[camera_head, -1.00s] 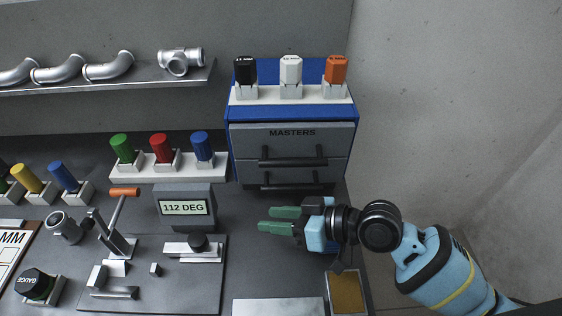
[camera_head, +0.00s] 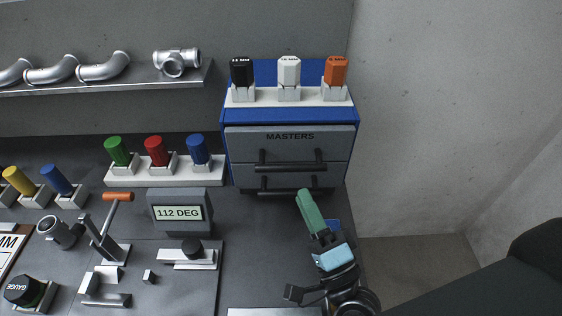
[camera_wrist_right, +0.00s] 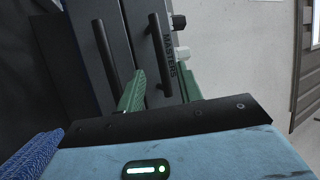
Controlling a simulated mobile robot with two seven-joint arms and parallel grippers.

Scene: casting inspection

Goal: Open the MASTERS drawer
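The grey MASTERS drawer (camera_head: 245,141) is the upper drawer of the blue cabinet (camera_head: 238,115) and looks shut. Its dark bar handle (camera_head: 292,166) is free of my fingers in the head view; the handle (camera_wrist_right: 160,50) also shows upright in the right wrist view. My right gripper (camera_head: 303,193) is just below and in front of the cabinet, fingers pointing toward it. In the right wrist view the green fingers (camera_wrist_right: 160,85) stand apart, with the handle's near end between their directions; contact cannot be told. My left gripper is not in view.
A lower drawer handle (camera_head: 280,190) sits close to my fingertips. Black, white (camera_head: 289,72) and orange plugs stand on the cabinet. Left are a plug rack (camera_head: 180,175), the 112 DEG display (camera_head: 178,213) and a fixture plate. A concrete wall (camera_head: 440,110) rises at right.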

